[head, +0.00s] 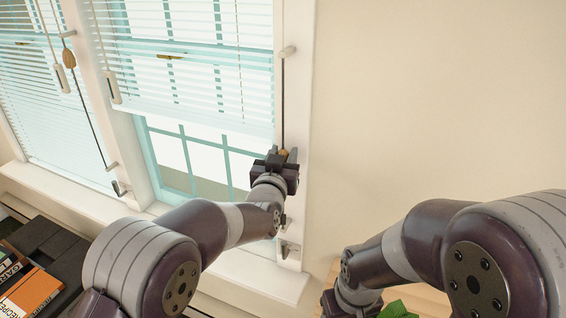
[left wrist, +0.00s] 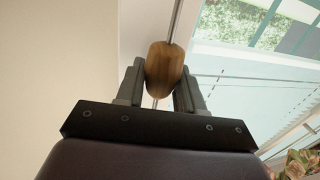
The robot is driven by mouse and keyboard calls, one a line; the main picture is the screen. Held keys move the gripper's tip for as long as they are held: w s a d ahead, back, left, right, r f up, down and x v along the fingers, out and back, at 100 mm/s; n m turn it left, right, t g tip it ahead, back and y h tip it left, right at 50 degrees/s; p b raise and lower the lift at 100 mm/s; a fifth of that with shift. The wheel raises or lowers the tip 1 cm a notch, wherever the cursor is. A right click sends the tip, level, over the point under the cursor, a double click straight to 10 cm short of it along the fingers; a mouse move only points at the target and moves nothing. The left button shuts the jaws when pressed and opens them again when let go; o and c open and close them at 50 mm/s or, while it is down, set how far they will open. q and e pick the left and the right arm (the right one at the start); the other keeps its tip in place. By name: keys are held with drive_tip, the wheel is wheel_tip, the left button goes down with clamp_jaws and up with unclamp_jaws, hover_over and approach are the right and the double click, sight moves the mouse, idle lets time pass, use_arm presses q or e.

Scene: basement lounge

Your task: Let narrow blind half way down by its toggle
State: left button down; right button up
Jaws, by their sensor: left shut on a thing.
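My left gripper (head: 282,158) is at the right window frame, shut on a wooden toggle (left wrist: 165,68). The toggle hangs on a thin dark cord (head: 283,95) that runs up to a peg (head: 288,51). In the left wrist view, the fingers (left wrist: 160,88) stand either side of the toggle, and the cord also shows below it. The white slatted blind (head: 190,60) beside this cord hangs part way down, with bare panes under it. My right arm ends low in the head view; its gripper is mostly cut off and its fingers do not show.
Another blind (head: 40,100) at the left hangs lower, with its own wooden toggle (head: 69,58) and cord. A metal hook (head: 121,188) is on the post between the windows. The white sill (head: 262,275) runs below. Books (head: 30,295) lie lower left; green leaves (head: 397,310) lower right.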

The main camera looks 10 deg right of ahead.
use_arm(q)
drive_tip(key=c, duration=0.8)
unclamp_jaws()
drive_tip(key=b+v, duration=0.2)
drive_tip(key=v, duration=1)
drive_tip(key=shift+s+a+b, duration=0.1)
drive_tip(key=shift+s+b, duration=0.2)
